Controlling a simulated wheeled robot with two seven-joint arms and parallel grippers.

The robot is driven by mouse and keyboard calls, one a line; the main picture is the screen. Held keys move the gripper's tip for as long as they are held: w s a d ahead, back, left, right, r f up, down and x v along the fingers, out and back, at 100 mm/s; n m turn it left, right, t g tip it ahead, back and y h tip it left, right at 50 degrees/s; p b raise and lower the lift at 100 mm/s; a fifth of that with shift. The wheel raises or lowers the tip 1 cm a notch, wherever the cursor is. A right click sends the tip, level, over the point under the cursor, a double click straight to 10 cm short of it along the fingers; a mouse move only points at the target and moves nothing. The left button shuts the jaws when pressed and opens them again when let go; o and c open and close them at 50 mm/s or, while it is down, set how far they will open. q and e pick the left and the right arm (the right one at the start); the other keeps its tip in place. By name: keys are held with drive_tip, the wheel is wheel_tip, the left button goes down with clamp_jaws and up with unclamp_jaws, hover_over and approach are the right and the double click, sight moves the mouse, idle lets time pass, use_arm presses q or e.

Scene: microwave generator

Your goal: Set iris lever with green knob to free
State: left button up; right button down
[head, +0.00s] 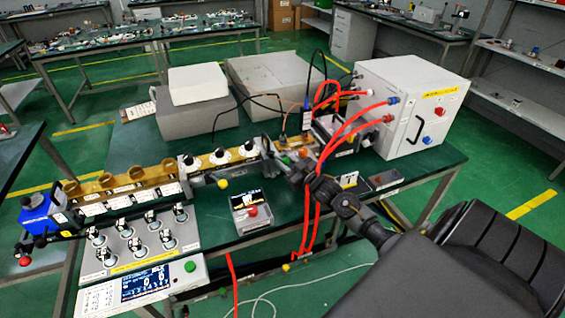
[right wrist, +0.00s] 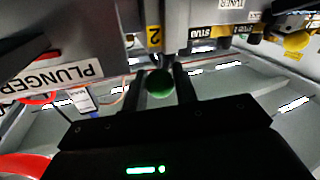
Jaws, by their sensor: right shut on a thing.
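The green knob (right wrist: 159,83) of the iris lever sits between the two dark fingers of my right gripper (right wrist: 162,84) in the right wrist view. The gripper is shut on it, below a grey housing with a "2" tag (right wrist: 153,38). In the head view my right gripper (head: 287,163) reaches in from the right to the right end of the brass waveguide line (head: 120,179). There the arm and gripper largely hide the lever, and its exact angle cannot be told. My left gripper is not in view.
A "PLUNGER" label (right wrist: 52,80) and a "STUB" label (right wrist: 203,32) are close to the gripper. Red hoses (head: 345,135) run from the white cabinet (head: 408,105) down past my right wrist. A small meter box with a red knob (head: 250,210) stands in front.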

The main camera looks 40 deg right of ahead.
drive_tip(key=c, duration=1.1)
unclamp_jaws()
drive_tip(key=shift+c, duration=0.2)
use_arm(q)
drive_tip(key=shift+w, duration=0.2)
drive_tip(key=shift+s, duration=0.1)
use_arm(e)
drive_tip(key=shift+s, duration=0.1)
use_arm(q)
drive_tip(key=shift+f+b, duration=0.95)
drive_tip(key=shift+b, duration=0.05)
use_arm(e)
drive_tip(key=s, duration=1)
drive_tip(key=shift+s, duration=0.3)
drive_tip(key=shift+d, duration=0.1)
